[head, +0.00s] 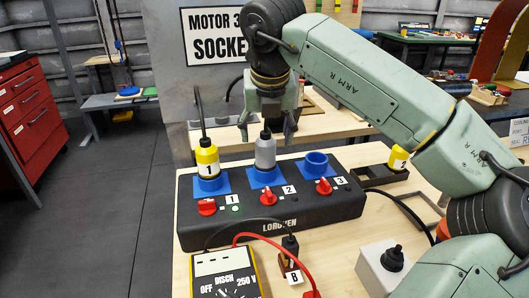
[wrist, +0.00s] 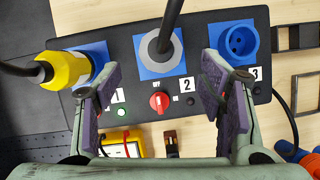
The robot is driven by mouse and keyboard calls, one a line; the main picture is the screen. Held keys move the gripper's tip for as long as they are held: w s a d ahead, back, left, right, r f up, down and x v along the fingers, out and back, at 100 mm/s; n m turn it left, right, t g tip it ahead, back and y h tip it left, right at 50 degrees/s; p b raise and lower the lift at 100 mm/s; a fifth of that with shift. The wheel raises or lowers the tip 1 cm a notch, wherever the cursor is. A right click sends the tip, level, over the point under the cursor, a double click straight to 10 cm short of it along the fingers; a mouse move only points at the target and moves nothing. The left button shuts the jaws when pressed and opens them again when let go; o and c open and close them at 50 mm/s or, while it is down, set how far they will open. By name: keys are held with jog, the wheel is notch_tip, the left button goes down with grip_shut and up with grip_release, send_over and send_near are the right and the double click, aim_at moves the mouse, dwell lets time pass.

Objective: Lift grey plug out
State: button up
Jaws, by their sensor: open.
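The grey plug (head: 265,153) stands upright in the middle socket, number 2, of the black socket box (head: 275,222). In the wrist view the grey plug (wrist: 158,52) shows from above, with its dark cable rising out of it. My gripper (head: 267,135) is open above the grey plug, its fingers to either side of the plug's top and cable. In the wrist view my gripper (wrist: 163,85) has its pads well apart, and neither seems to touch the plug. The red knob (head: 271,192) of socket 2 sits in front of the plug.
A yellow plug (head: 206,160) with a cable stands in socket 1, left of the grey plug. Socket 3 (head: 314,162) is blue and empty. Another yellow plug (head: 398,158) stands at the right. A yellow meter (head: 226,274) with a red lead lies in front of the box.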

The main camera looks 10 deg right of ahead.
aim_at(266, 132)
jog(key=p+x, duration=0.1)
jog(key=x, duration=0.2)
jog(key=p+x, duration=0.1)
jog(key=x, duration=0.1)
jog(key=shift+w+d+f, duration=0.1)
jog(key=shift+w+f, duration=0.1)
jog(key=shift+w, duration=0.25)
jog(key=shift+c, duration=0.5)
jog(key=c, duration=1.3)
jog(key=shift+o, duration=0.2)
jog(key=shift+r, duration=0.1)
jog(key=shift+r, duration=0.5)
notch_tip(266, 132, up, 2)
jog(key=shift+r+b, duration=0.15)
jog(key=shift+b, duration=0.65)
jog(key=s+r+b, duration=0.1)
jog(key=s+b, duration=0.4)
jog(key=s, duration=1.1)
jog(key=shift+a+r, duration=0.3)
jog(key=shift+a, duration=0.15)
